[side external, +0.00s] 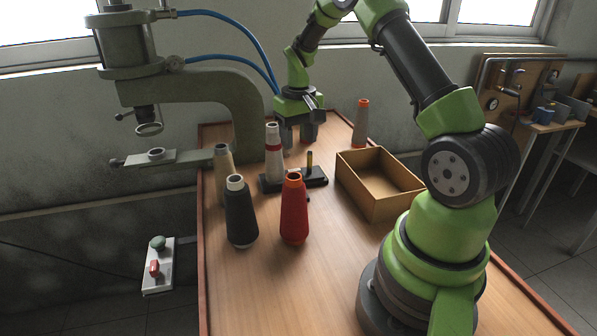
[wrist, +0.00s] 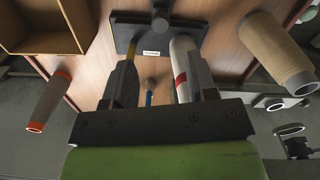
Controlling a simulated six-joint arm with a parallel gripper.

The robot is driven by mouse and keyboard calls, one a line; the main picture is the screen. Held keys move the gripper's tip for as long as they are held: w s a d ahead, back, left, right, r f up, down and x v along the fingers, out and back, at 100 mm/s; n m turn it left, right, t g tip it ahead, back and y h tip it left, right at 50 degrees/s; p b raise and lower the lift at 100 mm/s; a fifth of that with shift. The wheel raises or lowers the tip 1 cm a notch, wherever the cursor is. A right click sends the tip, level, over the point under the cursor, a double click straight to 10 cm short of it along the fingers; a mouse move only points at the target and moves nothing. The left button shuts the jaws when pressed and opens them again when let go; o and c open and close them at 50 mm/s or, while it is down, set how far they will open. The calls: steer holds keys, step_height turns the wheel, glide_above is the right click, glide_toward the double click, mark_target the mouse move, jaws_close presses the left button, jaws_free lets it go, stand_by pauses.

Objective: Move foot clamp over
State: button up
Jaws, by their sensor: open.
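My gripper (side external: 299,138) is open, its two fingers pointing down behind the black stand (side external: 314,181). In the wrist view, my gripper (wrist: 157,70) has bare table and a small blue-stemmed piece with a brown end (wrist: 150,90) showing between its fingers. The stand also shows there, beyond the fingertips, with a white label (wrist: 152,52). I cannot tell which thing is the foot clamp.
A grey pneumatic press (side external: 190,88) stands at the left. A black cone (side external: 240,215), red cone (side external: 293,212) and beige cone (side external: 223,170) stand on the table. An orange-tipped grey cone (side external: 361,128) stands behind an open wooden box (side external: 372,200). The front table is clear.

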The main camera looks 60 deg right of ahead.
step_height(320, 180, down, 9)
steer(key=shift+f, duration=0.15)
stand_by(0.4)
